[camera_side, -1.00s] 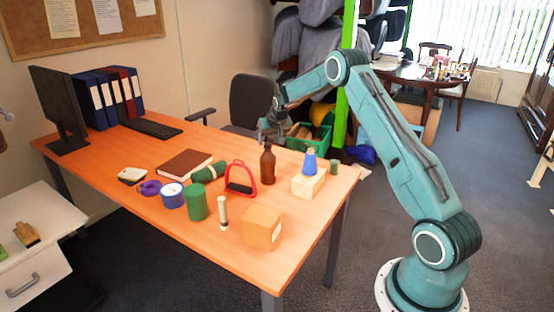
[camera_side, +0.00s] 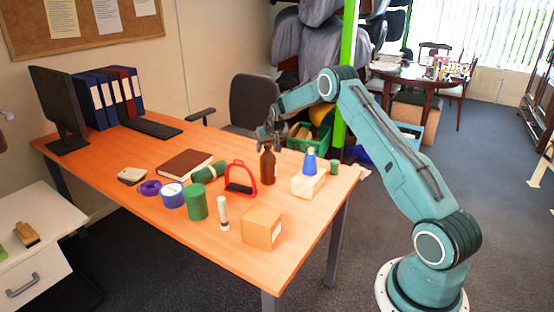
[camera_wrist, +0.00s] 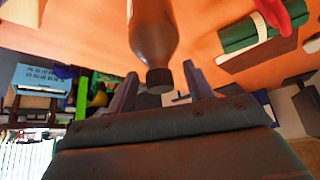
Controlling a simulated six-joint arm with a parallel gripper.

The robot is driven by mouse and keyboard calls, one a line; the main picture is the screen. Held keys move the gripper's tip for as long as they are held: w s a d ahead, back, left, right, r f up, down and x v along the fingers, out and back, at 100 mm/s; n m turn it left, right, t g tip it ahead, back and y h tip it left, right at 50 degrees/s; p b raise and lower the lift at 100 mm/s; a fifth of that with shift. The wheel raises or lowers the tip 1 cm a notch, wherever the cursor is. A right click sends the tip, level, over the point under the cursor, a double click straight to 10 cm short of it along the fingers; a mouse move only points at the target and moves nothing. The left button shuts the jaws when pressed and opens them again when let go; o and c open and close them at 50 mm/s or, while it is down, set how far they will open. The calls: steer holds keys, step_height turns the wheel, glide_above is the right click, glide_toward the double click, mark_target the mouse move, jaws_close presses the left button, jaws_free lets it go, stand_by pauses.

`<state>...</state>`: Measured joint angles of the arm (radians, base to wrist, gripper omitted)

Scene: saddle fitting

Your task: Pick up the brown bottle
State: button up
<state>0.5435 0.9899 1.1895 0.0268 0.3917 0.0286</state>
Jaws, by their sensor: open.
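My gripper (camera_side: 270,138) is at the height of the bottle's neck and cap in the side view. In the wrist view the bottle (camera_wrist: 152,30) has its dark cap pointing toward my gripper (camera_wrist: 160,84). The two fingers are open, one on each side of the cap. I cannot tell whether a finger touches it.
A red frame (camera_side: 229,178) stands close to the bottle's left. A green cylinder (camera_side: 196,202), blue tape roll (camera_side: 171,195) and cardboard box (camera_side: 262,228) stand nearer the front.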

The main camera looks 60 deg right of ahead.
jaws_close()
steer(key=shift+r, duration=0.2)
step_height(320, 180, up, 20)
stand_by(0.9)
steer(key=shift+f, duration=0.1)
